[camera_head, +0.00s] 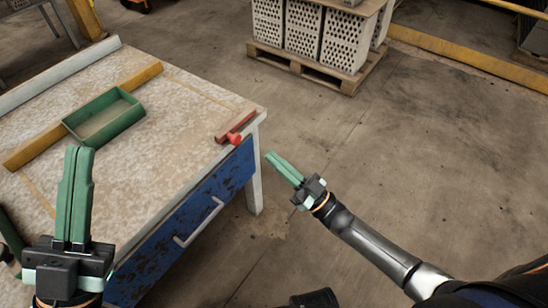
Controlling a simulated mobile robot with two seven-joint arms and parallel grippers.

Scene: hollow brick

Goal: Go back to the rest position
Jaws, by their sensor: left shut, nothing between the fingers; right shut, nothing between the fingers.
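My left gripper (75,190) is in the lower left, in front of the workbench top in the picture. Its green fingers are shut with nothing between them, pointing up the picture. My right gripper (281,165) is right of the workbench corner, over the floor in the picture. Its green fingers are shut and empty, pointing up and left. The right arm comes in from the lower right.
The worn workbench (165,125) has a blue drawer front (165,255). On it are a green tray (104,118), a yellow bar (30,148) and a red tool (236,128) near the right corner. A pallet (310,68) with hollow bricks (345,38) stands at the back. Floor on the right is clear.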

